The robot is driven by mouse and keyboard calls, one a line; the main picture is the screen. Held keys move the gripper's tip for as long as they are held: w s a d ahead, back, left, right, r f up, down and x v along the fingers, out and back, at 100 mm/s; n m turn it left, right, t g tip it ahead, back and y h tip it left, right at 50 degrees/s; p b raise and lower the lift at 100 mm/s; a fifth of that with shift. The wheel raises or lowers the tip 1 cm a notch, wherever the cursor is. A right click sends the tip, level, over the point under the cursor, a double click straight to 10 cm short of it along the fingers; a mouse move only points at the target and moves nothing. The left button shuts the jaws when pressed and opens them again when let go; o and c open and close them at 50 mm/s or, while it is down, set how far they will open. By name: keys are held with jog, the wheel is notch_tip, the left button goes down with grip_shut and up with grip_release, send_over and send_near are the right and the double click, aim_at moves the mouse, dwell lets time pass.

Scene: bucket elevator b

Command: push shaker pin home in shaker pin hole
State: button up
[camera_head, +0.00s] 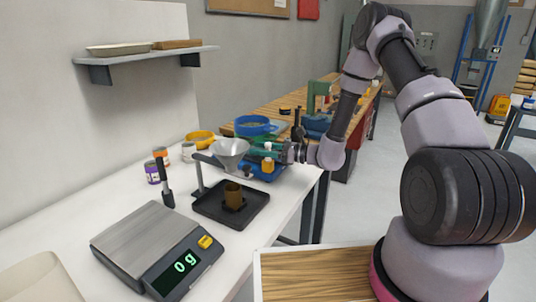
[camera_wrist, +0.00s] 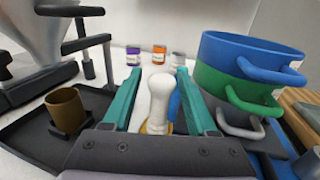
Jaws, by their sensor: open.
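My gripper (camera_wrist: 157,74) is open, with its two teal fingers spread apart in the wrist view. A white, round-topped, knob-like piece (camera_wrist: 158,100) stands between the fingers, with a gap on both sides; it looks like the shaker pin. A yellowish part shows at its base, mostly hidden by my gripper's body. The pin hole is not visible, so I cannot tell how deep the piece sits. In the head view my gripper (camera_head: 266,148) is beside the shaker's blue base (camera_head: 257,173), over a small yellow and white piece (camera_head: 268,164).
Stacked blue and green sieves (camera_wrist: 240,65) stand close on the right. A metal funnel (camera_head: 230,153) on a stand, a dark tray (camera_head: 213,209) and a brown cup (camera_wrist: 66,110) are on the left. A scale (camera_head: 140,247) reads 0 g. Small jars (camera_wrist: 159,53) stand behind.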

jog(key=shift+w+a, duration=0.15)
jog(key=shift+a, duration=0.1)
grip_shut()
jog(key=shift+r, duration=0.1)
